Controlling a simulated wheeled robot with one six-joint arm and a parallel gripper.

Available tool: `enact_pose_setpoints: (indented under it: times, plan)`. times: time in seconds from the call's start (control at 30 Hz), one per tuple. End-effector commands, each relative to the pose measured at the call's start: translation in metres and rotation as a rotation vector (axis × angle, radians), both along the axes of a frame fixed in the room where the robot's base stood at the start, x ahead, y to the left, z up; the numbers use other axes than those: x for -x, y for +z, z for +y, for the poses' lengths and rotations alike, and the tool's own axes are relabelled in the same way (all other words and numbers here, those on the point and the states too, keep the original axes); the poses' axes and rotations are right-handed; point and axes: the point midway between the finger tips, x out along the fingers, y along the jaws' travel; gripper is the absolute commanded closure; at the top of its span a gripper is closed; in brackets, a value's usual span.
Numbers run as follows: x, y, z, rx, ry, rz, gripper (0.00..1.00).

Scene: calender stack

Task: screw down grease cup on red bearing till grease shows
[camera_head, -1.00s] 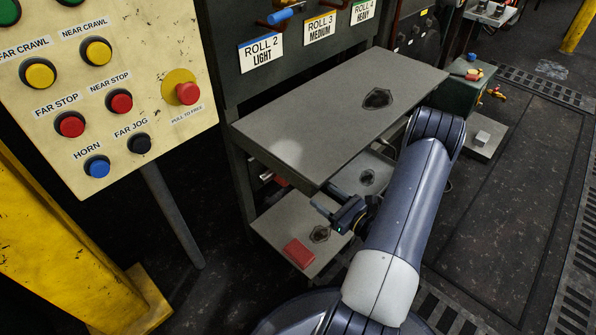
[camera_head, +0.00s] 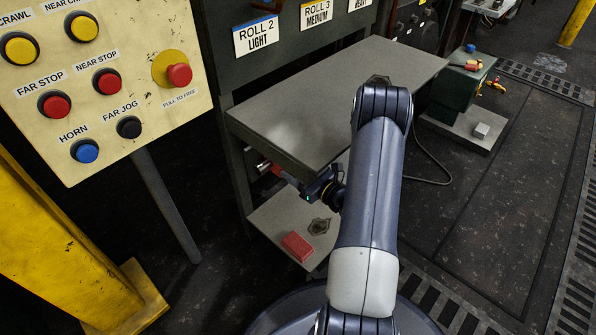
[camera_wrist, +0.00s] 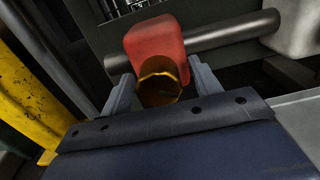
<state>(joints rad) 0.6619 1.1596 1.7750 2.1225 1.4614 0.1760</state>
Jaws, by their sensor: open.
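The red bearing (camera_wrist: 155,38) sits on a dark grey shaft in the wrist view. The round brass-coloured grease cup (camera_wrist: 160,80) shows just in front of it, with its hollow end facing the camera. My gripper (camera_wrist: 162,82) is open, one finger on each side of the cup. I cannot tell whether either finger touches it. No grease can be made out. In the head view my gripper (camera_head: 308,187) is under the front edge of the upper shelf, and a small bit of red (camera_head: 275,170) shows beyond it. The cup is hidden there.
The grey upper shelf (camera_head: 330,95) lies above my gripper. A lower shelf (camera_head: 270,222) holds a red block (camera_head: 297,245). In the wrist view the shaft (camera_wrist: 225,45) runs to a grey housing (camera_wrist: 298,28). A button panel (camera_head: 120,130) stands at left.

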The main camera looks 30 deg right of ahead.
Motion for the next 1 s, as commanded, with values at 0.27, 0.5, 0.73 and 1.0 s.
enact_pose_setpoints:
  times: [0.27,0.5,0.73,1.0]
  plan:
    - [0.0003,0.0001,0.0,0.0,0.0,0.0,0.56]
    - [0.0003,0.0,0.0,0.0,0.001,0.0,0.76]
    - [0.0004,0.0,0.0001,-0.003,0.001,0.001,0.85]
    - [0.0005,0.0013,0.0002,-0.076,0.001,0.029,0.85]
